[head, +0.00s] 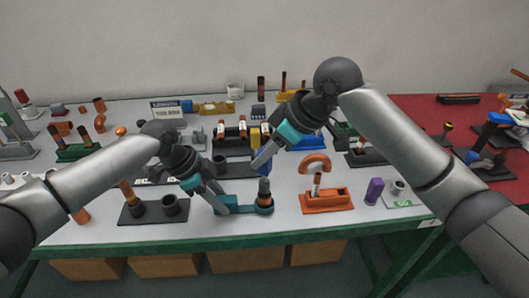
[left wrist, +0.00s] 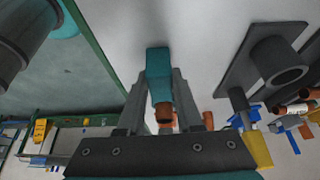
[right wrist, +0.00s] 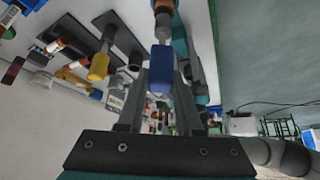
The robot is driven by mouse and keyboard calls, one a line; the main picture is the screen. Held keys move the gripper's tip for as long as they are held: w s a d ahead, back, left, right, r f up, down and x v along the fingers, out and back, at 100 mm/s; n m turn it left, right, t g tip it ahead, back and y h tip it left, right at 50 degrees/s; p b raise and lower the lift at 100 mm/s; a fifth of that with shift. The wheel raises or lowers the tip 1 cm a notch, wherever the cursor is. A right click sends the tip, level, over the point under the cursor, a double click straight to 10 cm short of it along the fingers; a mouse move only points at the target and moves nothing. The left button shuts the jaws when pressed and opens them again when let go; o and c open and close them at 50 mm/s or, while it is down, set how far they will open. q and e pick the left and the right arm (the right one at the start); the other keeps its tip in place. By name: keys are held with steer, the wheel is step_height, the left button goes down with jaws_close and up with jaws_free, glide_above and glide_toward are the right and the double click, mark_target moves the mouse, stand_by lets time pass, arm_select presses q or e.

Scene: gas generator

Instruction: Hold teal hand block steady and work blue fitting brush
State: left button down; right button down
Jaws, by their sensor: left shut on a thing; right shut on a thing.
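My left gripper (head: 224,204) is shut on the block's left part; the left wrist view shows the block (left wrist: 158,62) between the fingers. My right gripper (head: 262,158) is shut on the blue fitting brush (head: 264,164) just above the fitting. In the right wrist view the blue brush handle (right wrist: 160,82) sits between the fingers, in line with the fitting (right wrist: 162,28). Whether the brush tip is inside the fitting cannot be told.
A dark two-socket stand (head: 140,212) is left of the block. Several racks with tools crowd the table behind. The front edge (head: 200,240) is close.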

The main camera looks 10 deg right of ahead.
steer(key=shift+f, duration=0.25)
steer(key=shift+f, duration=1.05)
